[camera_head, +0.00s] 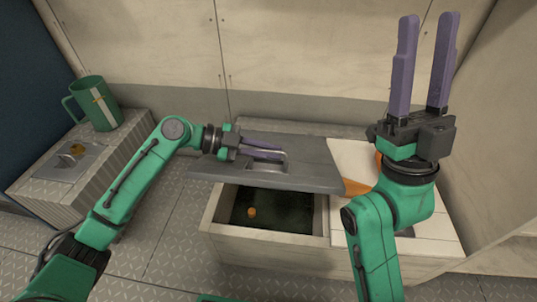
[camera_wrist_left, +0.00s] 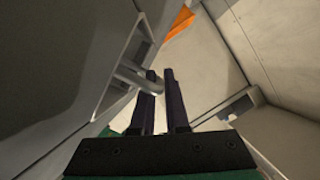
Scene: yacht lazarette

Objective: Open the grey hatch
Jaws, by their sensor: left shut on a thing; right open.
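The grey hatch (camera_head: 312,177) is a flat lid over a pale box (camera_head: 270,252) in the head view. It is raised and tilted, and the box's dark interior shows below its front edge. My left gripper (camera_head: 275,152) is shut on the hatch's metal handle (camera_head: 284,164). In the left wrist view the purple fingers of my left gripper (camera_wrist_left: 160,88) are at the handle bar (camera_wrist_left: 135,78), beside the grey hatch (camera_wrist_left: 60,60). My right gripper (camera_head: 425,60) is open and empty, pointing up at the right.
A small orange object (camera_head: 252,211) lies inside the box. An orange item (camera_head: 356,187) is beside the hatch on the white top. A green mug (camera_head: 97,104) stands on a ridged box at left. Patterned floor (camera_head: 180,230) lies between the boxes.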

